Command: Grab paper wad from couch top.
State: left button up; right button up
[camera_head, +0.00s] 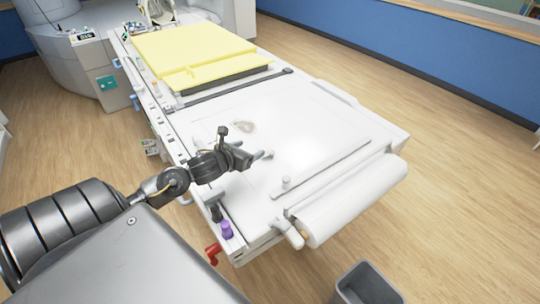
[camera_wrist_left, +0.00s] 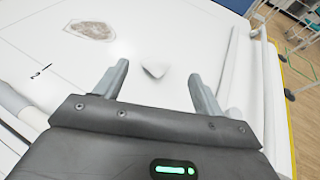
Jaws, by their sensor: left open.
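The paper wad (camera_wrist_left: 155,71) is a small white crumpled piece on the white couch top (camera_wrist_left: 150,25). In the left wrist view it lies beyond and between my left fingertips, with a faint shadow beside it. My left gripper (camera_wrist_left: 159,72) is open and empty, its two grey fingers apart. In the head view my left gripper (camera_head: 261,157) is over the near left part of the couch top (camera_head: 320,125). I cannot make out the wad clearly there against the white. My right gripper is in neither view.
A brownish stain (camera_head: 243,127) marks the couch top. A yellow pad (camera_head: 190,50) covers the far end. A white paper roll (camera_head: 350,200) sits at the near end, with a purple-capped item (camera_head: 226,230) and red handle (camera_head: 213,253) at the corner. A grey bin (camera_head: 367,285) stands on the floor.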

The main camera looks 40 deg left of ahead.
aim_at(266, 149)
pick_arm(q)
notch_tip(266, 149, down, 4)
jog(key=b, duration=0.2)
jog(key=shift+r+b, duration=0.1)
jog(key=shift+b, duration=0.3)
jog(key=shift+w+f, duration=0.1)
jog(key=shift+f, duration=0.1)
jog(key=shift+r, duration=0.1)
jog(key=shift+w, duration=0.4)
jog(key=p+x, duration=0.1)
jog(key=x, duration=0.4)
jog(key=shift+s, duration=0.1)
jog(key=shift+w, duration=0.2)
jog(key=shift+p+x, duration=1.05)
jog(key=shift+x, duration=1.35)
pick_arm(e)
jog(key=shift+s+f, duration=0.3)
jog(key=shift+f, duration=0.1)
pick_arm(q)
jog(key=shift+c, duration=0.4)
